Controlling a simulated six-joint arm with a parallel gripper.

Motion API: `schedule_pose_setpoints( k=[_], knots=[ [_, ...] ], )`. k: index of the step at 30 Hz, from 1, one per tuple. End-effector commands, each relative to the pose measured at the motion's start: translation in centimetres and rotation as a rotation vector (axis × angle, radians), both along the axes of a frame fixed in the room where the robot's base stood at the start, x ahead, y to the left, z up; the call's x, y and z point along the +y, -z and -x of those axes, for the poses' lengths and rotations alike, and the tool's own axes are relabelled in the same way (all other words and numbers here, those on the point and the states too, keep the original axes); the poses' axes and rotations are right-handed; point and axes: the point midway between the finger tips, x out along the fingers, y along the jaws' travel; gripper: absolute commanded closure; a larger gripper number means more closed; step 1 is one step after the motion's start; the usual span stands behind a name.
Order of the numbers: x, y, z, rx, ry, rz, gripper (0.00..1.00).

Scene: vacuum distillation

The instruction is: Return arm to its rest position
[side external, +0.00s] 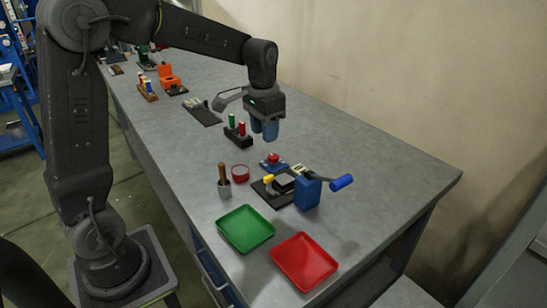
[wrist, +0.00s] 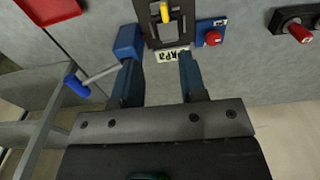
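My gripper (side external: 264,130) is in the air above the far middle of the grey bench, pointing down. Its two blue fingers stand apart in the wrist view (wrist: 160,65), with nothing between them. Beyond the fingertips in the wrist view lies a black device (wrist: 180,30) with a yellow knob and a label reading "kPa". A blue box (wrist: 127,42) with a blue-handled lever (wrist: 77,85) is beside it, apparently behind the left finger. In the side view, the blue box (side external: 307,193) and black device (side external: 265,192) stand on the bench, nearer the camera than my gripper.
A green tray (side external: 246,228) and a red tray (side external: 304,262) lie at the near end. The right side of the bench (side external: 400,175) is bare.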

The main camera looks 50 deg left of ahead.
Motion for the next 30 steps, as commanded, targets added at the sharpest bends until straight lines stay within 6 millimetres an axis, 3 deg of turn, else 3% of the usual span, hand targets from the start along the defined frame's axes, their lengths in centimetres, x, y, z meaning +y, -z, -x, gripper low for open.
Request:
schedule_pose_setpoints(
  k=[9,18,24,30],
  knots=[
    [-5.4,-4.7,8.8,-0.214,-0.001,-0.024,0.62],
    [-8.5,-4.6,16.8,-0.409,-0.008,-0.004,0.62],
    [-9.1,-3.9,18.8,-0.463,-0.012,0.009,0.62],
    [-9.2,-3.8,19.0,-0.465,-0.013,0.010,0.62]
  ],
)
